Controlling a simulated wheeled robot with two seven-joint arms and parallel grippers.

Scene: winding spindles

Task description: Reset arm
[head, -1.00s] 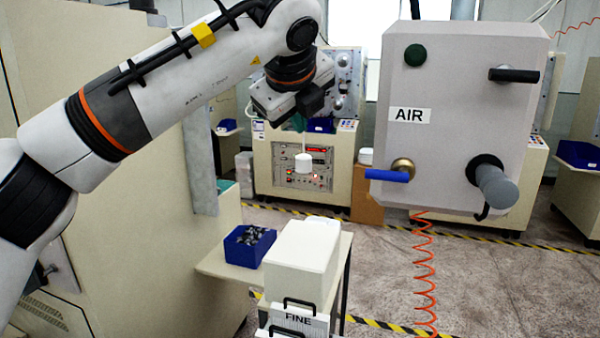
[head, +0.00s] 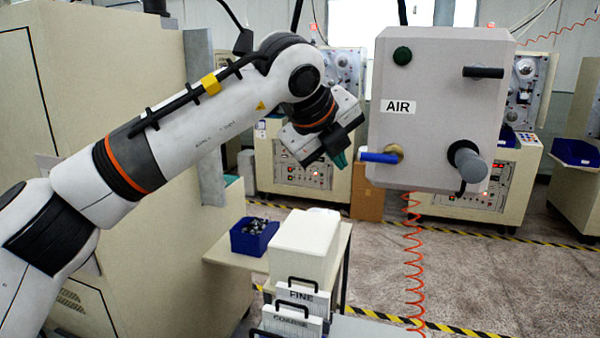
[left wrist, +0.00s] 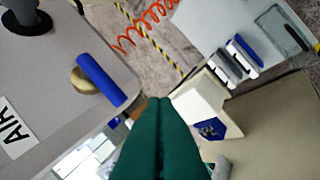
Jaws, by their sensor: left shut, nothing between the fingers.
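My left arm comes in from the left in the head view and bends down at its wrist. My left gripper (head: 341,160) has green fingers, in front of the machines behind and left of the grey AIR panel (head: 440,120). In the left wrist view the two green fingers (left wrist: 160,102) lie together, shut with nothing between them. The panel's blue valve handle (head: 378,157) is to the right of the fingertips in the head view; in the left wrist view the blue handle (left wrist: 100,80) is left of them. My right gripper is not in view.
A small table (head: 222,250) holds a blue bin (head: 253,240) and a white box (head: 303,240). FINE (head: 301,294) and COARSE (head: 290,322) labelled cases stand before it. An orange coiled hose (head: 413,260) hangs below the panel. A tall beige cabinet (head: 100,70) stands left.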

